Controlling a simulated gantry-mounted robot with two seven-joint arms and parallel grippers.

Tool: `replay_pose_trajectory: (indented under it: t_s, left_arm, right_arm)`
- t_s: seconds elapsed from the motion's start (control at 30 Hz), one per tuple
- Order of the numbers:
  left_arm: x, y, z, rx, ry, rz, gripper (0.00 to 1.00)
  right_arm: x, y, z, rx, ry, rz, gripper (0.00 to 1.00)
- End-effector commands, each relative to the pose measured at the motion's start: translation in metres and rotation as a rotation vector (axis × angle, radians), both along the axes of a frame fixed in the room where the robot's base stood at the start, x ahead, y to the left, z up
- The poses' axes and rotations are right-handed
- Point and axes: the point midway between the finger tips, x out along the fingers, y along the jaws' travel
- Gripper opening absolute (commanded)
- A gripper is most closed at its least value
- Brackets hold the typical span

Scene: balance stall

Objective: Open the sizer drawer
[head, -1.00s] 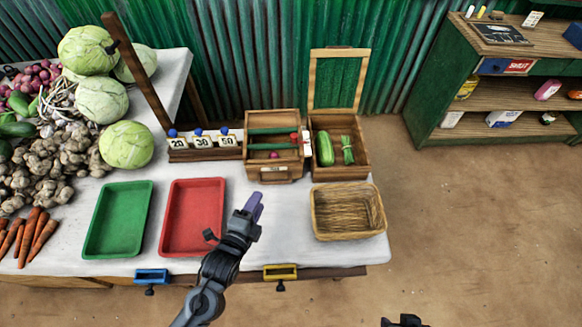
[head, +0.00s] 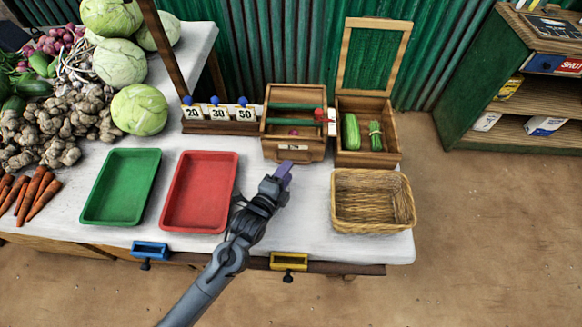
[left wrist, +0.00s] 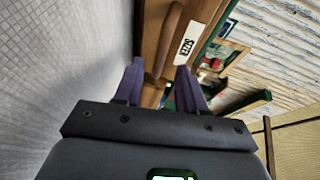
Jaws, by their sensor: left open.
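The sizer is a wooden box (head: 311,100) at the back of the table, with green bars across its open top. Its drawer front (head: 270,150) faces me and looks shut; it bears a small white label (head: 293,147). My left gripper (head: 284,169) is open and empty, just in front of the drawer. In the left wrist view, the label reading SIZER (left wrist: 189,48) sits beside a wooden bar handle (left wrist: 169,38). The handle's near end appears between the two purple fingers of my left gripper (left wrist: 158,72). I cannot tell whether the fingers touch it. My right gripper is out of view.
A crate (head: 352,160) with green vegetables stands right of the sizer, with a wicker basket (head: 341,217) in front. A number rack (head: 205,127) stands left. Red (head: 168,192) and green (head: 91,190) trays lie nearer me. Bare tabletop shows around my left gripper.

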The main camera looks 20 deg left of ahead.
Motion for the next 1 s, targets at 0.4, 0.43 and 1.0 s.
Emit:
replay_pose_trajectory:
  t_s: [0.4,0.43,1.0]
  left_arm:
    - [0.038,-0.003,-0.007,0.000,-0.001,0.000,0.40]
    - [0.038,-0.003,-0.007,0.000,0.000,0.000,0.40]
    - [0.038,-0.003,-0.007,0.000,0.000,-0.001,0.00]
  right_arm:
    - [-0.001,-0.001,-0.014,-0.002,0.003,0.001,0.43]
    - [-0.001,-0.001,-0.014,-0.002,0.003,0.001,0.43]
    - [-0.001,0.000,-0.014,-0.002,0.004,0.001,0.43]
